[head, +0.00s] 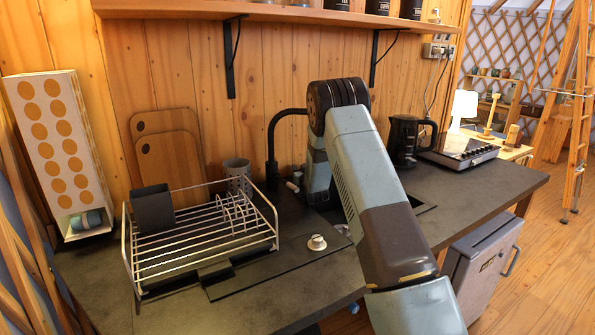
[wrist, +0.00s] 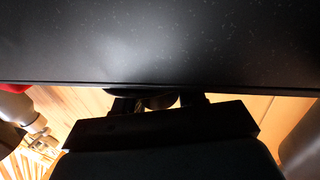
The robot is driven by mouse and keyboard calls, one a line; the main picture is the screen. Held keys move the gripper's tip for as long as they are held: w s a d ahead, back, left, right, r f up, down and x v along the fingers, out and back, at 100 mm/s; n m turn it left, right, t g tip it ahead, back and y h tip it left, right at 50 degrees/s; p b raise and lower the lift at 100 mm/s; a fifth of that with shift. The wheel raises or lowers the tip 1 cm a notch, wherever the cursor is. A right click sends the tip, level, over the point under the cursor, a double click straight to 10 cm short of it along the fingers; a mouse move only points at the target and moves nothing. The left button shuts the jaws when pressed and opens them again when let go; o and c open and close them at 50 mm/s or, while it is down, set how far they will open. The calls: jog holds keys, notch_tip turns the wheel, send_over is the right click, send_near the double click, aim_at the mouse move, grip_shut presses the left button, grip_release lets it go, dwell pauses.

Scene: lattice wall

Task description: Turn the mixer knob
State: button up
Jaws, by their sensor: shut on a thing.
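In the wrist view, my gripper (wrist: 158,103) has its two dark fingers closed on the sides of a small dark rounded piece, which looks like the mixer knob (wrist: 156,99). Only part of it shows, below the edge of a broad dark speckled surface (wrist: 160,40). In the head view, a black tap (head: 272,140) rises from the counter, just left of my arm's far end. My arm reaches over the counter to this place and hides my gripper and the knob there.
A wire dish rack (head: 200,238) stands on the dark counter (head: 90,290) at left. A small pale fitting (head: 316,242) sits right of it. A black kettle (head: 405,140) and a hob (head: 460,149) are at right. A shelf (head: 300,14) runs above.

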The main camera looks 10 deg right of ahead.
jog(key=shift+a, duration=0.2)
jog(key=o, duration=1)
jog(key=shift+d, duration=0.1)
jog(key=shift+c, duration=0.2)
jog(key=shift+s, duration=0.1)
jog(key=s, duration=0.7)
jog(key=shift+s, duration=0.15)
